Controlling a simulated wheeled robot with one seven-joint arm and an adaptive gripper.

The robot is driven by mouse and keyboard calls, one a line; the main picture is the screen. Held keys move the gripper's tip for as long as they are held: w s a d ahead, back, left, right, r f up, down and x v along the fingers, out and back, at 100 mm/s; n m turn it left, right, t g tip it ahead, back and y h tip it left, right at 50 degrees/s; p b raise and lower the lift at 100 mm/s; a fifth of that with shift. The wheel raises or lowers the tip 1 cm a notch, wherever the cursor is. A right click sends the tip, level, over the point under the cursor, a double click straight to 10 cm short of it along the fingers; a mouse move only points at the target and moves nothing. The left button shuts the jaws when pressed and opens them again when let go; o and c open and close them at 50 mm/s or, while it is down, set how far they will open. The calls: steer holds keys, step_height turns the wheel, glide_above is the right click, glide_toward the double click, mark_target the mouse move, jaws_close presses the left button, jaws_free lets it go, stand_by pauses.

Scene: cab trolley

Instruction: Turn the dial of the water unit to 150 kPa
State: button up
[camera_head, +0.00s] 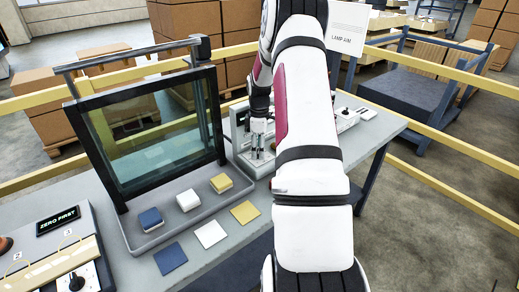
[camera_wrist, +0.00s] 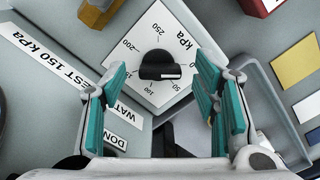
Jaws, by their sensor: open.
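The water unit (camera_head: 242,121) stands on the trolley top, partly hidden behind my arm in the head view. In the wrist view its black dial knob (camera_wrist: 158,62) sits on a white scale plate (camera_wrist: 160,32) marked up to 250 kPa. A pale strip shows on the knob's lower side; I cannot tell which value it points to. A label (camera_wrist: 38,55) ending in "150 kPa" lies left of the dial. My gripper (camera_wrist: 160,68) is open, with its teal fingers apart on either side of the knob. It also shows over the unit in the head view (camera_head: 257,150).
A black-framed glass pane (camera_head: 155,130) stands left of the unit in a grey tray (camera_head: 150,238). Several small blocks and coloured squares lie in front. A "ZERO FIRST" unit (camera_head: 60,250) is at lower left. Yellow rails (camera_head: 440,172) run around the trolley.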

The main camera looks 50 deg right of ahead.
steer(key=shift+f, duration=0.45)
steer(key=c, duration=1.2)
steer(key=shift+o, duration=0.2)
steer(key=shift+m, duration=0.3)
